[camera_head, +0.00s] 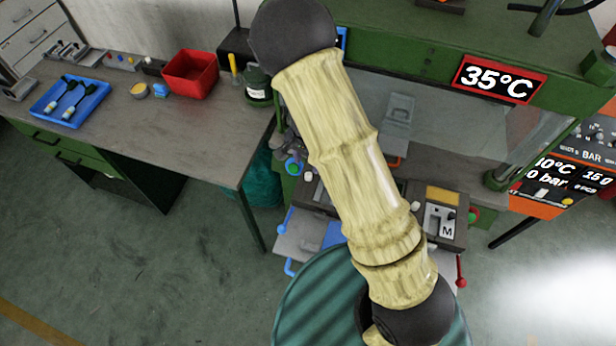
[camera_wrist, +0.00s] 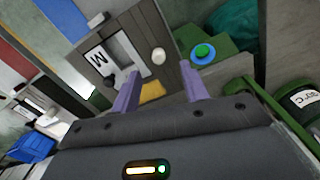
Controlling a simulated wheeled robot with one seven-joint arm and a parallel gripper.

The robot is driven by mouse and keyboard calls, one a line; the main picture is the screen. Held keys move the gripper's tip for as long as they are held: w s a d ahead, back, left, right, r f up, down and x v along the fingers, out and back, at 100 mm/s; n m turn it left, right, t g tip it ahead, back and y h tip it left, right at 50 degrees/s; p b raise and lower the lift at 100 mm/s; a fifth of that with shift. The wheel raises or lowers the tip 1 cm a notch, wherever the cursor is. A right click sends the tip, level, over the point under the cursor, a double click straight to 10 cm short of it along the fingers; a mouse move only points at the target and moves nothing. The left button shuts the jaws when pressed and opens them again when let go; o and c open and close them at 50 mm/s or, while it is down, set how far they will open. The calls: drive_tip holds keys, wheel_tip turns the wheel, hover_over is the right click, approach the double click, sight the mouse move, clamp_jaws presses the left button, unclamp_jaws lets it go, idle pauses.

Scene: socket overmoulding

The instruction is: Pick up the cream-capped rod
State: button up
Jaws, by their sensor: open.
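The cream-capped rod (camera_wrist: 158,57) shows in the wrist view as a small round cream cap on a dark control panel, beside a white plate marked M. My gripper (camera_wrist: 159,68) is open, with its two purple fingers apart and pointing toward the panel. The cap appears between the fingertips in the picture; I see no contact, and its distance is hard to judge. Only the cap shows, not the shaft below. In the head view a small pale cap (camera_head: 307,176) near the panel's left end seems to be the same one. My arm covers the middle there, and my gripper is not visible.
A green and blue round button (camera_wrist: 203,54) stands beside the panel. A dark lever knob (camera_wrist: 110,81) and a yellow label (camera_wrist: 152,91) are close by. A green machine frame (camera_head: 400,60) stands behind. A workbench (camera_head: 215,125) with a red bin (camera_head: 190,75) is at the left.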

sight(308, 174)
drive_tip(key=f, duration=0.1)
drive_tip(key=f+p, duration=0.1)
drive_tip(key=f, duration=0.2)
drive_tip(key=shift+w+d+f, duration=0.15)
drive_tip(key=shift+d, duration=0.1)
drive_tip(key=shift+w+f, duration=0.15)
drive_tip(key=shift+f, duration=0.3)
drive_tip(key=shift+a, duration=0.1)
drive_tip(key=shift+s, duration=0.2)
drive_tip(key=shift+d, duration=0.2)
drive_tip(key=shift+c, duration=0.5)
drive_tip(key=shift+a, duration=0.15)
clamp_jaws()
